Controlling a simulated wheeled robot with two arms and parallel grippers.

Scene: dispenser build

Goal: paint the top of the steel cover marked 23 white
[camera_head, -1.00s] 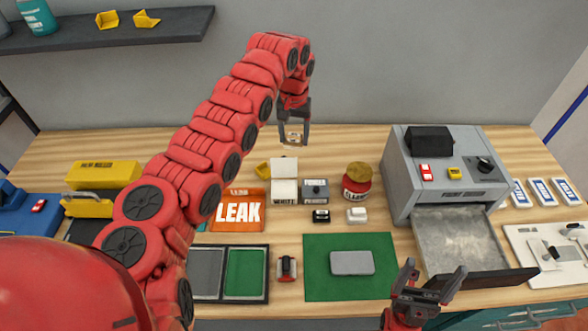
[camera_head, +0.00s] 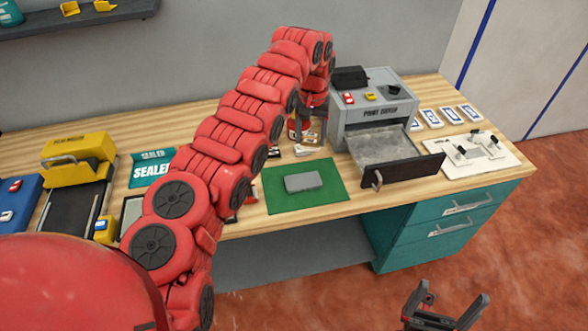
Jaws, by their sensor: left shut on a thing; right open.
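A flat grey plate (camera_head: 305,182), which looks like the steel cover, lies on the green mat (camera_head: 277,203) near the table's front edge. Its top is plain grey and no number can be read on it. My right gripper (camera_head: 446,305) is open and empty, low at the bottom right over the floor. My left arm hides much of the table's middle left.
A grey machine (camera_head: 372,105) stands at the right with its metal drawer (camera_head: 390,150) pulled out. White-and-blue cards (camera_head: 443,116) and a white board (camera_head: 468,152) lie right of it. A teal SEALED card (camera_head: 152,168) and a yellow case (camera_head: 78,157) are at the left.

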